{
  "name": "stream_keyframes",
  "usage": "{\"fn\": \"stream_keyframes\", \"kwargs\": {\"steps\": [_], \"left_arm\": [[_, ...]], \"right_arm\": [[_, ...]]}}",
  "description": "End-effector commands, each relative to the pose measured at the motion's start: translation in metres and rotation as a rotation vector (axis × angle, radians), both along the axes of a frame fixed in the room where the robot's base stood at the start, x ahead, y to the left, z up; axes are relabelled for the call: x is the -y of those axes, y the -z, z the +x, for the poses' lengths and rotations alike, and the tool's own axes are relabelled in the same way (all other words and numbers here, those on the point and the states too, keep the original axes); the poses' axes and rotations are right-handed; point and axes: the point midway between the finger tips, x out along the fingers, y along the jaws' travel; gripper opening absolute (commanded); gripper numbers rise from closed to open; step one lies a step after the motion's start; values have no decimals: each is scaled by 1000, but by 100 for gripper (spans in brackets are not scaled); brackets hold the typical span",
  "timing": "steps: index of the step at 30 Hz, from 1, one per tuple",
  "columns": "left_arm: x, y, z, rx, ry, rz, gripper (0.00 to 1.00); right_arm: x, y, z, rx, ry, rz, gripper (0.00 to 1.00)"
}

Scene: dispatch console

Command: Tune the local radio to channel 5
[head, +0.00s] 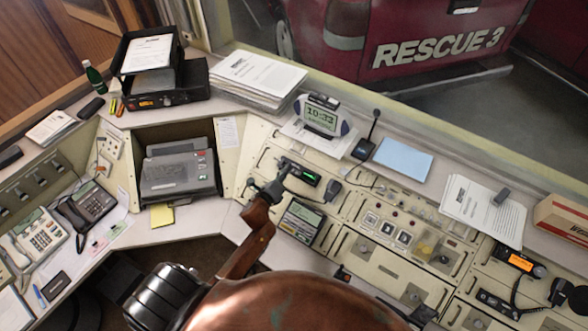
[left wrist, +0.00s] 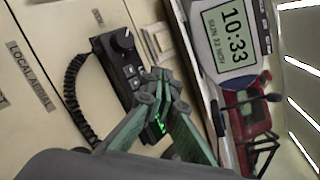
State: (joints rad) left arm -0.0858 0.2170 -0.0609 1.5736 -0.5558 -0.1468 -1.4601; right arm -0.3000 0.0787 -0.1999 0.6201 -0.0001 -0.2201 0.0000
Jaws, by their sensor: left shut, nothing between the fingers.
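The local radio (head: 305,173) is a small black unit with a green display, set in the sloped console panel below the clock. In the left wrist view the radio (left wrist: 124,68) shows a round knob (left wrist: 122,39) and a row of buttons, with part of its green display behind my fingers. The channel number cannot be read. My left gripper (head: 286,165) is shut and empty, its fingertips in front of the radio's face. It also shows in the left wrist view (left wrist: 160,76), with the knob beyond the tips. I cannot tell whether the fingers touch the radio. My right gripper is not in view.
A handset (head: 329,191) hangs beside the radio, and its coiled cord (left wrist: 72,98) shows in the left wrist view. A clock (head: 321,118) stands above. Another radio, with an orange display (head: 520,262), is at the right.

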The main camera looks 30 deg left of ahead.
Motion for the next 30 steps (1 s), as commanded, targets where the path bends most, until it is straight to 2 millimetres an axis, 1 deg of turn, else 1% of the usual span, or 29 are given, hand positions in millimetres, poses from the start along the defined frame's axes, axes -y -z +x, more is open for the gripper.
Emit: {"fn": "stream_keyframes", "kwargs": {"steps": [1, 7, 30], "left_arm": [[0, -8, -3, 0, 0, 1, 0], [-1, -22, -12, 0, 0, 0, 0], [-1, -20, -13, 0, 0, 0, 0]], "right_arm": [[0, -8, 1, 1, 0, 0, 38], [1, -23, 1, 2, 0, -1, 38], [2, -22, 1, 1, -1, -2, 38]]}}
